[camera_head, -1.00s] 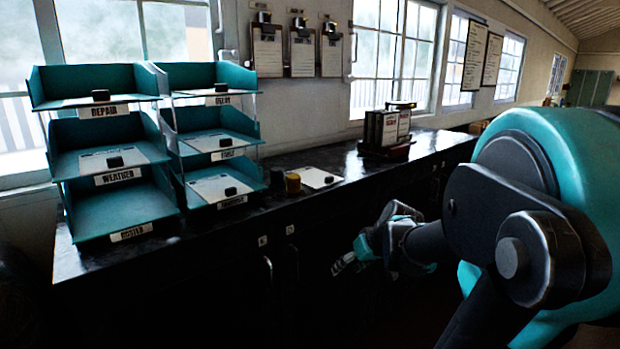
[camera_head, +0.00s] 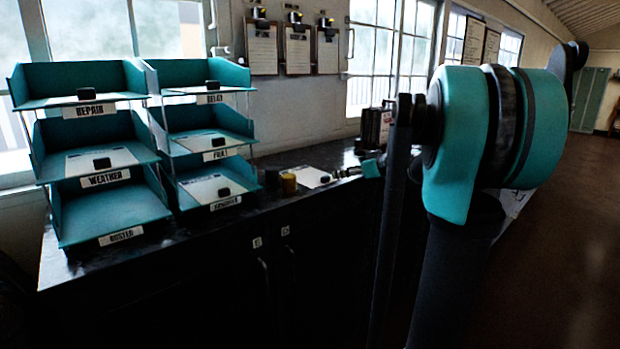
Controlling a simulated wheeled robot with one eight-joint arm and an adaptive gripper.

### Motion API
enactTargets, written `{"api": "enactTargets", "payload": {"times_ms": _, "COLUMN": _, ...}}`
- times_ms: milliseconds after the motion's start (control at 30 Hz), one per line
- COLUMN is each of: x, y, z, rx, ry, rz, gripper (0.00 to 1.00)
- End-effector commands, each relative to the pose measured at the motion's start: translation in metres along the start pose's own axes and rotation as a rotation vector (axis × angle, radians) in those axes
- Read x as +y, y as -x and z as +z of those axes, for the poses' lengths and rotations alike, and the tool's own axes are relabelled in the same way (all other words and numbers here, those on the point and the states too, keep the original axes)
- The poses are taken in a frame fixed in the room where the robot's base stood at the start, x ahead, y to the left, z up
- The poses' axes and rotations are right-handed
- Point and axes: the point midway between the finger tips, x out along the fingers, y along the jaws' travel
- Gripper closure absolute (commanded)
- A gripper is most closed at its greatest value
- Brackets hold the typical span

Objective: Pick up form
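A white paper form (camera_head: 307,174) lies flat on the dark counter, right of the tray stacks. A small black block (camera_head: 325,180) sits on its right part. My gripper (camera_head: 338,174) is at counter height, just right of the form and close to the block. Its fingers point left towards them. It is too small and dim to tell whether it is open or touching anything. More white papers with black blocks lie in the teal trays, such as WEATHER (camera_head: 122,157) and RELAY (camera_head: 185,92).
The ROSTER tray (camera_head: 110,213) looks empty. A yellowish cylinder (camera_head: 288,184) and a dark object (camera_head: 271,178) stand left of the form. A dark holder with upright books (camera_head: 373,128) stands behind my gripper. Clipboards (camera_head: 297,50) hang on the wall.

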Motion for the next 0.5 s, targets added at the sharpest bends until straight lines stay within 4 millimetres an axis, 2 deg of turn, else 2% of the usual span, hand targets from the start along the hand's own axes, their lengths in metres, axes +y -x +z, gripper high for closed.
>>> {"api": "enactTargets", "payload": {"times_ms": 100, "x": -0.001, "y": -0.023, "z": 0.0, "rx": 0.0, "ry": 0.002, "rz": -0.003, "gripper": 0.47}}
{"api": "enactTargets", "payload": {"times_ms": 200, "x": 0.0, "y": -0.035, "z": 0.0, "rx": 0.0, "ry": 0.0, "rz": -0.001, "gripper": 0.47}}
{"api": "enactTargets", "payload": {"times_ms": 500, "x": 0.001, "y": -0.05, "z": 0.003, "rx": 0.0, "ry": 0.0, "rz": 0.0, "gripper": 0.47}}
